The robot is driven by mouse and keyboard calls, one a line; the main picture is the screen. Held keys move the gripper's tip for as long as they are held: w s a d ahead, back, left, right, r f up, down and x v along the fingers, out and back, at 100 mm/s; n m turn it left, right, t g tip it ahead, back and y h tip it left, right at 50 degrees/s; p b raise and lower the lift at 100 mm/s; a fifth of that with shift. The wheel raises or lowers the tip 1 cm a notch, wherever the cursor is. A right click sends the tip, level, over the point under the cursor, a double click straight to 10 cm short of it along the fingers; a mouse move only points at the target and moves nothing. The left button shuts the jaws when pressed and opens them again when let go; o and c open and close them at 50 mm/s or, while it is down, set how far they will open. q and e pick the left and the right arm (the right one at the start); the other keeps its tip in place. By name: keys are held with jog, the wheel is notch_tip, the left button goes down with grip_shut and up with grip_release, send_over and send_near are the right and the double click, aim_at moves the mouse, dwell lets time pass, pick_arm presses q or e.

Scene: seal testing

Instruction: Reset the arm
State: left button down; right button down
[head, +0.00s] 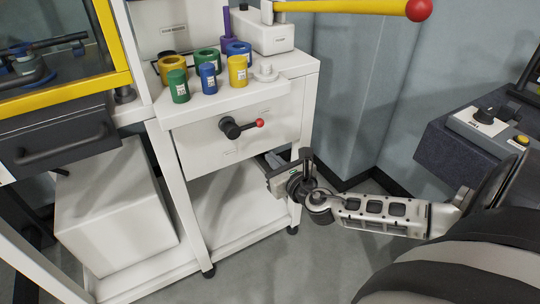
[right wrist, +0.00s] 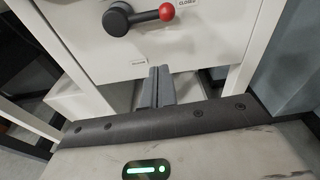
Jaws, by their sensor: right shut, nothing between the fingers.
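My right gripper (head: 268,168) is at the right front of the white cabinet (head: 312,100), below and right of the black lever handle with a red knob (head: 242,127). In the right wrist view its two grey fingers (right wrist: 157,86) are together and hold nothing. The black lever (right wrist: 118,20) with its red knob (right wrist: 166,12) shows above the fingers, apart from them. The lever points right toward a label reading "CLOSED". My left gripper is not in the head view.
Green, blue and yellow cylinders (head: 237,72) and several rings stand on the cabinet top. A yellow bar with a red ball (head: 418,10) reaches right above them. A control box (head: 482,122) stands at the right. A white box (head: 115,205) sits on the lower left.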

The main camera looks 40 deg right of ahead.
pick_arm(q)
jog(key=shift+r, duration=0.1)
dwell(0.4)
